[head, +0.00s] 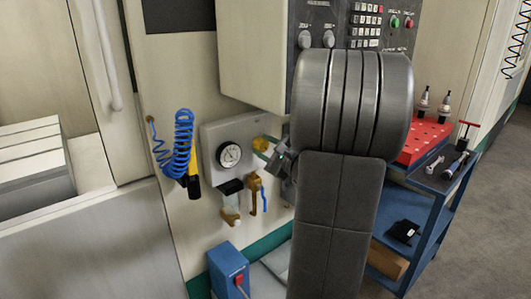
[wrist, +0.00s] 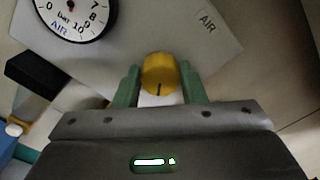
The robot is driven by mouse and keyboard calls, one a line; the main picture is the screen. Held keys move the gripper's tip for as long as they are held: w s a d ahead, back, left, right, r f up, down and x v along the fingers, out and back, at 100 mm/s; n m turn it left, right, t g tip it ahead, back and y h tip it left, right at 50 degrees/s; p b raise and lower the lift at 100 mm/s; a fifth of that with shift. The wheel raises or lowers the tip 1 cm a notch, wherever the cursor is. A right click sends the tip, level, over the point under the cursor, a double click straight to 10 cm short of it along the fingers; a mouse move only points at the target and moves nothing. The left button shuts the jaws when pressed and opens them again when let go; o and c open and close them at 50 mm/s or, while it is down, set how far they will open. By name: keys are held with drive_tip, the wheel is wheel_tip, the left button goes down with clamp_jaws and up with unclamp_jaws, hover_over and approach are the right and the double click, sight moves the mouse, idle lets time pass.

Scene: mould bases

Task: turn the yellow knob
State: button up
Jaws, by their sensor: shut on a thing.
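The yellow knob (wrist: 159,73) sits on a light grey panel and shows between my gripper's two green fingers in the wrist view. A dark line on the knob points down toward the gripper body. My gripper (wrist: 160,86) is shut on the knob, one finger at each side. In the head view the yellow knob (head: 261,143) shows at the panel's upper right, with my gripper (head: 266,152) reaching it from the right. My dark arm hides part of the panel's right side.
A round pressure gauge (head: 229,155) is left of the knob. Below it are a filter bowl (head: 230,208) and a brass valve (head: 254,192). A coiled blue hose (head: 183,148) hangs at left. A blue cart (head: 425,215) with a red top stands at right.

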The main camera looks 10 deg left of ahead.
idle(0.3)
drive_tip(key=o, duration=1)
drive_tip(key=p+v, duration=0.1)
drive_tip(key=v, duration=1.3)
drive_tip(key=shift+a, duration=0.15)
drive_tip(key=x, duration=1.3)
drive_tip(key=shift+w+a+b, duration=0.3)
drive_tip(key=shift+b, duration=0.1)
